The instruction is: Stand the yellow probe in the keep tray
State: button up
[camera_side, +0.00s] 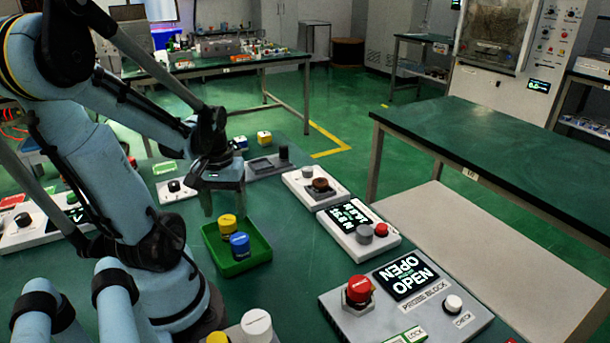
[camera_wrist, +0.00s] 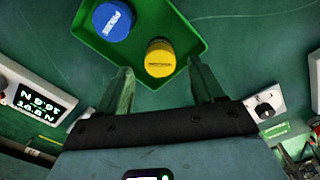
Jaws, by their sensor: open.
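A yellow probe (camera_side: 227,225) stands upright in a green tray (camera_side: 222,265), beside a blue probe (camera_side: 239,246). In the wrist view the yellow probe (camera_wrist: 160,58) lies just beyond the gap between my fingertips, with the blue probe (camera_wrist: 113,20) to its upper left, in the green tray (camera_wrist: 190,35). My gripper (camera_side: 222,205) is open and empty, above the tray's far edge and close to the yellow probe. It also shows in the wrist view (camera_wrist: 160,78). No label marking a keep tray is readable.
A grey probe block (camera_side: 410,311) with a red-capped piece (camera_side: 359,290) and a screen reading "OPEN" stands at front right. A white box with a screen (camera_side: 358,232) is right of the tray. Several small devices sit behind.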

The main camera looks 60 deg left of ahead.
aim_at(227, 220)
jog(key=shift+r, duration=3.5)
jog(key=w+d+m+t, duration=0.7)
jog(key=w+d+m, duration=0.4)
jog(key=d, duration=0.7)
jog(key=w, duration=0.3)
jog(key=shift+w+d+r+m, duration=0.2)
jog(key=shift+w+r+m, duration=0.1)
jog(key=shift+w+r, duration=0.05)
